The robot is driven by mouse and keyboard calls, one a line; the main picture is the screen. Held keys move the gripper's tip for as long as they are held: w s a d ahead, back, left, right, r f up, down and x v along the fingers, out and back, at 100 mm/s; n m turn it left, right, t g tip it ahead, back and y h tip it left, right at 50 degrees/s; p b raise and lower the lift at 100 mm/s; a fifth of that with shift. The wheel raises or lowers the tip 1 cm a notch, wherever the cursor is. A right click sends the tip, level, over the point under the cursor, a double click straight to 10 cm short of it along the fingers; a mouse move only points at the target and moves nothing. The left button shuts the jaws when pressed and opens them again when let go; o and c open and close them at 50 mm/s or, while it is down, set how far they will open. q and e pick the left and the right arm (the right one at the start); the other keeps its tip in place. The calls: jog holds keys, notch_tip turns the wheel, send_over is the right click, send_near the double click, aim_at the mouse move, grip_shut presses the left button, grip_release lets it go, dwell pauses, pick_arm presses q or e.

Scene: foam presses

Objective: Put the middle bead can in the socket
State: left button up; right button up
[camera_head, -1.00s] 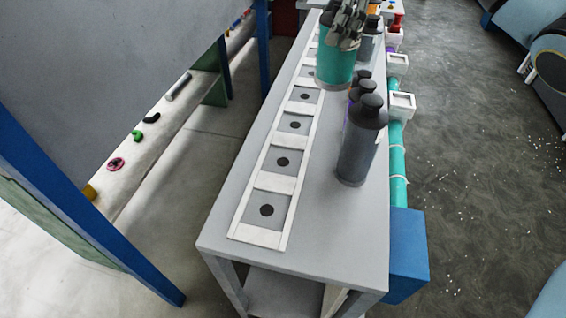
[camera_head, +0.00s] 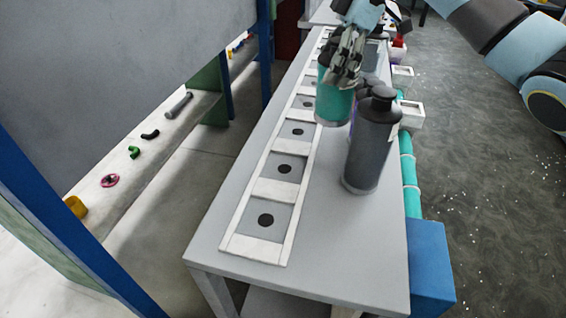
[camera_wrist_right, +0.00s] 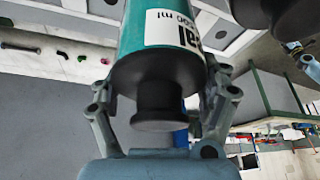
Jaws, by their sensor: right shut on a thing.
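My right gripper (camera_head: 347,62) is shut on a teal can (camera_head: 333,103). In the head view the can is upright beside the right edge of the socket strip, and I cannot tell whether its bottom touches the table. In the right wrist view the teal can (camera_wrist_right: 160,55) has a white label and a dark grey cap, with the fingers on both sides. The socket strip (camera_head: 257,248) is a white frame with several grey squares, each with a dark dot; the near ones are empty. My left gripper is not in view.
A dark grey can (camera_head: 372,145) stands on the table right of the strip, with more cans partly hidden behind it. The table (camera_head: 330,255) is clear at its near end. White brackets and a teal pipe (camera_head: 410,175) run along its right side, above a blue box (camera_head: 430,268).

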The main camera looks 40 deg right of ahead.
jog(key=w+a+f+p, duration=0.2)
jog(key=a+f+p, duration=0.1)
jog(key=a+f, duration=0.7)
jog(key=shift+a+f, duration=0.3)
jog(key=shift+a, duration=0.2)
jog(key=o, duration=1.7)
jog(key=b+v, duration=0.1)
jog(key=v, duration=1.1)
jog(key=shift+s, duration=0.1)
